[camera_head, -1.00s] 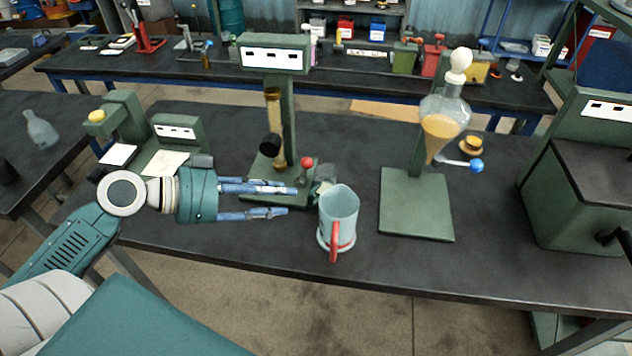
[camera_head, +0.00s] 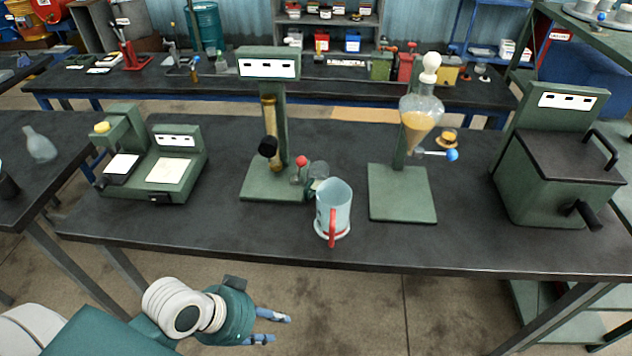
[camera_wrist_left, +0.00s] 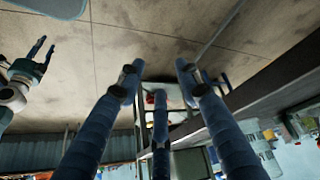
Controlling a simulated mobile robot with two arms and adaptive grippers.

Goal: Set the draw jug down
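The draw jug (camera_head: 341,203), pale blue and see-through with a red handle, stands upright on the dark workbench (camera_head: 480,258) near its front edge. No gripper touches it. My left gripper (camera_head: 281,328) is low at the bottom of the head view, in front of the bench and clear of the jug. Its fingers are spread with nothing between them, as the left wrist view (camera_wrist_left: 160,95) also shows. In that view another gripper (camera_wrist_left: 43,48), which I take as my right, shows at the left edge with its fingers apart and empty.
Behind the jug are a green stand with an amber column (camera_head: 270,130) and a small glass beaker (camera_head: 318,172). To its right stands a green stand with a flask of amber liquid (camera_head: 418,120). A green box machine (camera_head: 560,170) is at the right. Bare bench lies left of the jug.

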